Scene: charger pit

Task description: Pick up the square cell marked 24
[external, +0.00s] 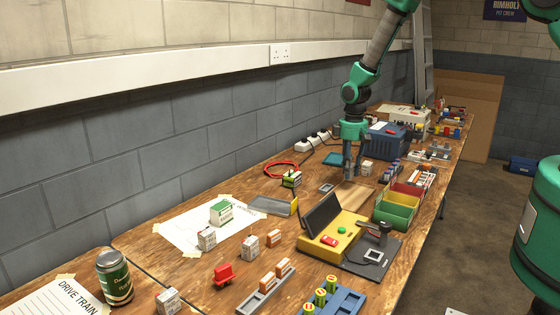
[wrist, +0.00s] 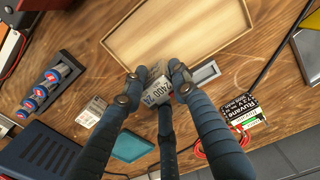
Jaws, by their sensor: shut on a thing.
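The square cell (wrist: 158,90) is a small pale box with dark print, part of which reads like 24. It sits between the dark fingers of my gripper (wrist: 155,80) in the wrist view, and the fingers are shut on it. They cover much of its sides. In the external view my gripper (external: 349,174) points straight down at the near-wall side of the bench, beside the shallow wooden tray (external: 345,201). The cell is too small there to make out clearly. I cannot tell whether it touches the bench.
The wooden tray (wrist: 106,43) lies close to the cell, with a small grey frame (wrist: 205,74) beside it. A Ruvane-labelled pack (wrist: 243,111), another white cell (wrist: 92,111), a teal pad (wrist: 130,146) and a blue case (wrist: 38,150) surround the gripper.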

